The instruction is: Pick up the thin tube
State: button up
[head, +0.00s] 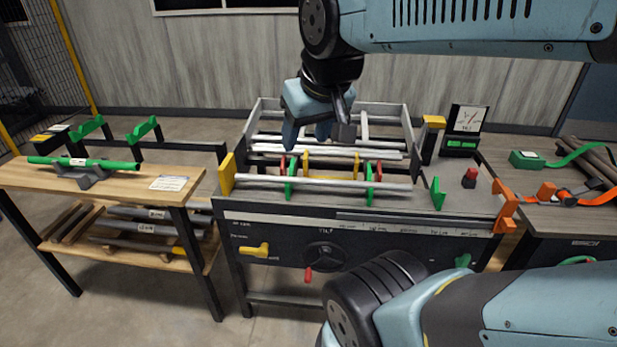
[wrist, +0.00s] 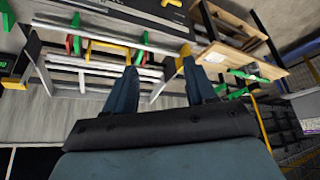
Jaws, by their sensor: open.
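Several silver tubes (head: 330,154) lie side by side in the grey tray (head: 410,126) at the back of the bench. They differ little in thickness, and I cannot tell for certain which is the thin tube. A longer silver tube (head: 320,184) lies across the front of the bench, through green and red supports; it also shows in the wrist view (wrist: 110,38). My gripper (head: 319,138) is above the tray's left half, pointing down, open and empty. In the wrist view its two fingers (wrist: 159,70) stand apart with no tube between them; tubes show beyond and left of them.
A yellow end stop (head: 227,174) and an orange clamp (head: 504,206) stand at the bench ends. A wooden table (head: 20,174) on the left carries a green tube (head: 110,164) on a grey stand. A gauge box (head: 466,122) stands behind right.

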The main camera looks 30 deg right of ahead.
jog(key=w+d+f+n+g+h, duration=0.2)
jog(key=w+d+f, duration=0.15)
jog(key=w, duration=0.35)
jog(key=w+d+f+n+g+h, duration=0.1)
jog(key=w+d+f+n+h, duration=0.2)
jog(key=w, duration=0.4)
jog(key=n+g+h, duration=0.1)
jog(key=n, duration=0.4)
send_near(319, 180)
jog(key=x, duration=0.9)
jog(key=shift+s+f, duration=0.1)
jog(key=shift+c, duration=0.5)
grip_shut()
